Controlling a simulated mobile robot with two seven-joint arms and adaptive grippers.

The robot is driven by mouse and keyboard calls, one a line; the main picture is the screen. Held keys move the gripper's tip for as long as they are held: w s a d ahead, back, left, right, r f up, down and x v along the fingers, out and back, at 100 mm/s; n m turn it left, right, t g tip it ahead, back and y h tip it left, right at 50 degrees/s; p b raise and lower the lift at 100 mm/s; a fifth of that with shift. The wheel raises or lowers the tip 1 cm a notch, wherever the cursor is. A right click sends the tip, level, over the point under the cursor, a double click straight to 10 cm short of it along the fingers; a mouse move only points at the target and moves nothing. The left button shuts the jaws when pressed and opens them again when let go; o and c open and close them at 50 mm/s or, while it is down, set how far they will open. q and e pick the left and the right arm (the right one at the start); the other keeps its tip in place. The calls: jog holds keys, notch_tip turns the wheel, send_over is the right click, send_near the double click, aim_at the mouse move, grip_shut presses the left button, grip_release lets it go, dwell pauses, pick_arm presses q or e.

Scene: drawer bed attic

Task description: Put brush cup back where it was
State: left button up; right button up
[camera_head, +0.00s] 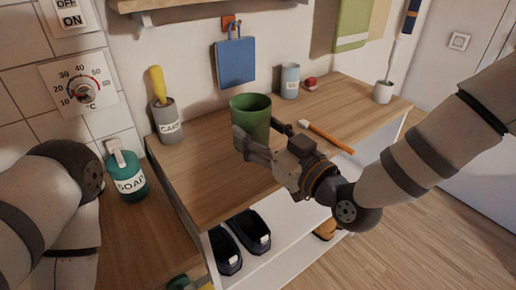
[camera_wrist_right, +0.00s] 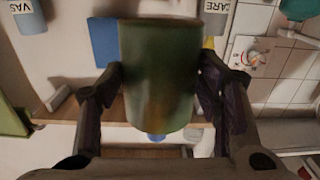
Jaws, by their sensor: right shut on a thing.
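The green cup (camera_head: 251,117), which I take to be the brush cup, is upright over the middle of the wooden counter (camera_head: 215,190). My right gripper (camera_head: 262,138) is shut on its sides; the wrist view shows the cup (camera_wrist_right: 160,80) between the two fingers of the right gripper (camera_wrist_right: 160,70). The gripper hides the cup's base, so I cannot tell whether it touches the counter. An orange toothbrush (camera_head: 327,137) lies on the counter to the right of the cup. My left arm shows at the left, but its gripper is out of view.
A grey care cup (camera_head: 167,120) with a yellow-handled item, a light grey cup (camera_head: 290,82), a red item (camera_head: 310,83) and a white brush holder (camera_head: 383,92) stand along the back. A soap bottle (camera_head: 127,176) is at left. Dark slippers (camera_head: 249,231) are below. The counter's front-left is clear.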

jog(key=shift+w+a+f, duration=0.2)
jog(key=shift+w+f, duration=0.5)
jog(key=shift+f, duration=0.2)
jog(key=f, duration=0.3)
jog(key=shift+w+f+b, duration=0.3)
jog(key=shift+f+b, duration=0.05)
jog(key=shift+b, duration=0.05)
pick_arm(q)
jog(key=shift+s+f, duration=0.55)
jog(key=shift+f, duration=0.05)
pick_arm(e)
jog(key=shift+r, duration=0.15)
jog(key=o, duration=0.9)
jog(key=shift+f, duration=0.25)
jog(key=o, duration=0.4)
jog(key=shift+o, duration=0.2)
jog(key=shift+r, duration=0.15)
